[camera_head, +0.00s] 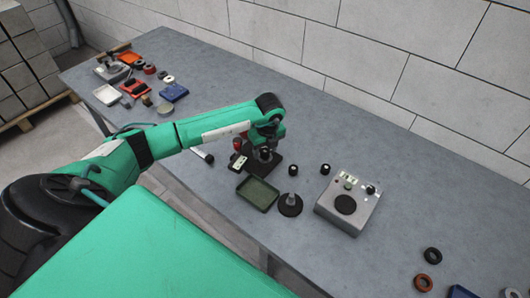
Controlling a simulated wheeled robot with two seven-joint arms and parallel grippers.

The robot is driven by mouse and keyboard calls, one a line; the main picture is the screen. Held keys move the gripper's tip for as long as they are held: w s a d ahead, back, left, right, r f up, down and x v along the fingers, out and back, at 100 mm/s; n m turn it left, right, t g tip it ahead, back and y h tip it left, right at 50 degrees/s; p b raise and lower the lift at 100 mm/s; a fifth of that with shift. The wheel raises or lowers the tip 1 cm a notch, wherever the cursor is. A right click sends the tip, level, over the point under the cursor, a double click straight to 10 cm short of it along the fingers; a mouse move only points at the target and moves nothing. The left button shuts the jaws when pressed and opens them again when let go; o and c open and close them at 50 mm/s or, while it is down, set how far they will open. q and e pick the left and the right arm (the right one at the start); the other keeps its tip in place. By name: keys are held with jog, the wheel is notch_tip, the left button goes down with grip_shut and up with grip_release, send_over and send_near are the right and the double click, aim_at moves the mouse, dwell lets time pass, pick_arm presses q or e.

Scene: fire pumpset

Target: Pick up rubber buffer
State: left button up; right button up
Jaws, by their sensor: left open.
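Two small black cylinders stand on the grey table in the head view and look like rubber buffers: one (293,170) right of my left gripper, another (325,169) farther right. They are too small to be certain. My left arm reaches in from the left, and its gripper (264,154) points down over a black square base (270,169). The gripper is open. The wrist and the dark parts around the fingertips hide what lies between them. Both black cylinders are apart from the gripper. My right gripper is not in view.
A green tray (258,193) and a round black base with a grey post (290,204) stand near the front edge. A grey box device (348,205) is to their right. Several parts and trays crowd the far left. A wall runs behind.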

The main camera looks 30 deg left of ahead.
pick_arm(q)
jog(key=c, duration=1.1)
jog(key=shift+r, duration=0.15)
